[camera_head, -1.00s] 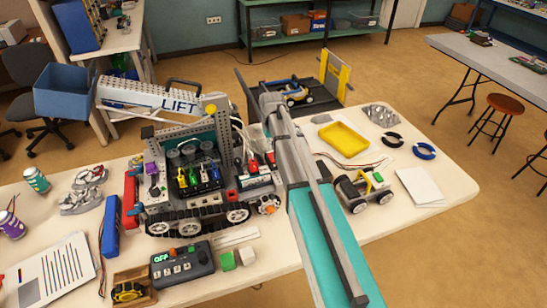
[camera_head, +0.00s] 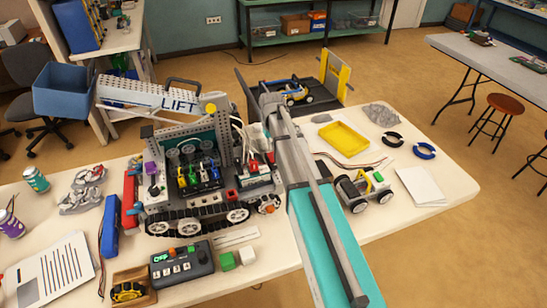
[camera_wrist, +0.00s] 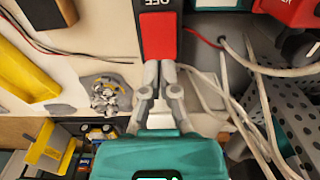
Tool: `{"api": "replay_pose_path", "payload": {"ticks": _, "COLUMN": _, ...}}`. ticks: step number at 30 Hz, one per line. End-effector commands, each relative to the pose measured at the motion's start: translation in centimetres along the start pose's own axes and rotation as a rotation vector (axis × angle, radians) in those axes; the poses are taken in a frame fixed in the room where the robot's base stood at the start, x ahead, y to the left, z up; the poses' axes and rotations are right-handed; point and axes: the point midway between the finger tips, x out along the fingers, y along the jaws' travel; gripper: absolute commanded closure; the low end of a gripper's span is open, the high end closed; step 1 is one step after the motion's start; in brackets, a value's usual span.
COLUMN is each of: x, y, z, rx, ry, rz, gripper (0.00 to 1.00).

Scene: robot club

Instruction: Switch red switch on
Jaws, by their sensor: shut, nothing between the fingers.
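In the wrist view a red switch (camera_wrist: 158,38) sits on a dark housing, with the word OFF printed upside down above it. My gripper (camera_wrist: 160,70) is shut and empty. Its fingertips lie right at the lower end of the red switch; I cannot tell whether they touch it. In the head view, small red parts (camera_head: 253,167) show on the right side of the tracked lift model (camera_head: 185,180), beside my teal and grey arm. I cannot tell which of these is the red switch. My fingers are hidden there.
White cables (camera_wrist: 235,95) run close to the right of my fingers. A yellow tray (camera_head: 343,138) and a small wheeled cart (camera_head: 362,190) stand right of my arm. A control box (camera_head: 182,262) with green lettering stands at the front.

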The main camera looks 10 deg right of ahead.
Motion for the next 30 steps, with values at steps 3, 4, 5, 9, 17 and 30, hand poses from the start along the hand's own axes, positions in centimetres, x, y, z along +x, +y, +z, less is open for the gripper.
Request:
{"api": "replay_pose_path", "payload": {"ticks": 3, "x": 0.2, "y": 0.0, "z": 0.0, "rx": 0.0, "ry": 0.0, "rz": 0.0, "gripper": 1.0}}
{"api": "replay_pose_path", "payload": {"ticks": 4, "x": 0.2, "y": 0.0, "z": 0.0, "rx": 0.0, "ry": 0.0, "rz": 0.0, "gripper": 1.0}}
{"api": "replay_pose_path", "payload": {"ticks": 5, "x": 0.2, "y": 0.0, "z": 0.0, "rx": 0.0, "ry": 0.0, "rz": 0.0, "gripper": 1.0}}
{"api": "replay_pose_path", "payload": {"ticks": 9, "x": 0.4, "y": 0.0, "z": 0.0, "rx": 0.0, "ry": 0.0, "rz": 0.0, "gripper": 1.0}}
{"api": "replay_pose_path", "payload": {"ticks": 17, "x": 0.7, "y": 0.0, "z": 0.0, "rx": 0.0, "ry": 0.0, "rz": 0.0, "gripper": 1.0}}
{"api": "replay_pose_path", "payload": {"ticks": 30, "x": 1.1, "y": 0.0, "z": 0.0, "rx": 0.0, "ry": 0.0, "rz": 0.0, "gripper": 1.0}}
